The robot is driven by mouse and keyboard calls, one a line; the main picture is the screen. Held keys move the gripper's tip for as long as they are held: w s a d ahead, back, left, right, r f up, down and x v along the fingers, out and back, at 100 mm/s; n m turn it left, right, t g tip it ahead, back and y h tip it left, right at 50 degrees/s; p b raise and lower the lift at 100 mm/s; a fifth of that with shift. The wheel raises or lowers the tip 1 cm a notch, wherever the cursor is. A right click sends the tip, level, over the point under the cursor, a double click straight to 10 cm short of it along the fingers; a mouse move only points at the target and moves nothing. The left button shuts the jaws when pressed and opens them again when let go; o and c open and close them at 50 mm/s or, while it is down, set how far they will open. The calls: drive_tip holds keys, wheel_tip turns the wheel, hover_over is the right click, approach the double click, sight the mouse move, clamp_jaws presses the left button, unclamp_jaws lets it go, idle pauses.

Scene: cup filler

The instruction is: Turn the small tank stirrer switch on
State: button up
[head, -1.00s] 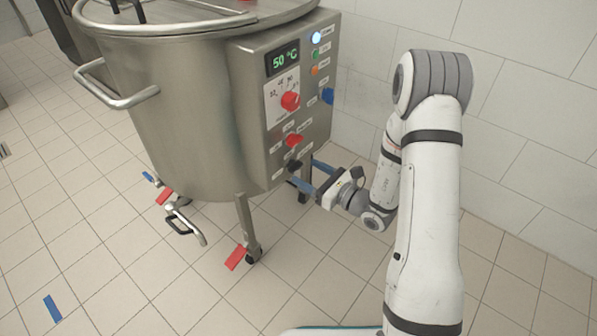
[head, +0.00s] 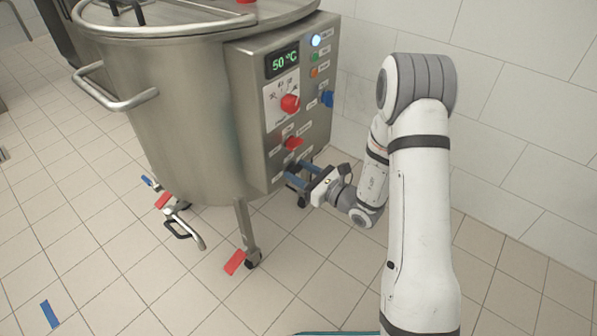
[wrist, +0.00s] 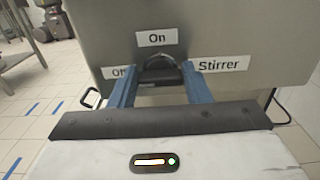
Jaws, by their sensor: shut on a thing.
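The small tank (head: 185,110) stands on legs at the left, with a control panel (head: 258,135) on its right side. The stirrer switch (wrist: 160,72) is a dark knob low on the panel. In the wrist view it sits under the "On" label (wrist: 157,38), with the "Stirrer" label (wrist: 218,65) to its right and a partly covered "Off" label (wrist: 118,72) to its left. My gripper (head: 292,172) has its blue fingers on both sides of the switch and is shut on it. In the head view the fingers hide most of the switch.
A red switch (head: 293,144) sits just above my gripper on the panel. A larger red dial (head: 290,103), a "50 °C" display (head: 283,60) and a blue knob (head: 327,98) are higher up. A tank leg (head: 245,230) with a caster stands below left.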

drive_tip(key=shift+c, duration=0.7)
drive_tip(key=shift+a, duration=0.2)
drive_tip(key=shift+c, duration=0.3)
drive_tip(key=shift+w+d, duration=0.1)
drive_tip(key=shift+d, duration=0.1)
drive_tip(key=m+p, duration=0.3)
drive_tip(key=shift+d+r+m+p, duration=0.15)
drive_tip(key=shift+m+p, duration=0.2)
drive_tip(key=shift+m, duration=0.05)
drive_tip(key=m+p, duration=0.4)
drive_tip(key=m, duration=0.1)
drive_tip(key=shift+w+m, duration=0.1)
drive_tip(key=shift+m, duration=0.2)
drive_tip(key=m+p, duration=0.3)
drive_tip(key=m, duration=0.1)
drive_tip(key=shift+d+p, duration=0.1)
drive_tip(key=shift+p, duration=0.25)
drive_tip(key=shift+f+m+p, duration=0.2)
drive_tip(key=shift+m+p, duration=0.4)
drive_tip(key=shift+m, duration=0.55)
drive_tip(key=shift+f+m+p, duration=0.2)
drive_tip(key=shift+m+p, duration=0.35)
drive_tip(key=shift+m, duration=0.6)
drive_tip(key=shift+w, duration=0.1)
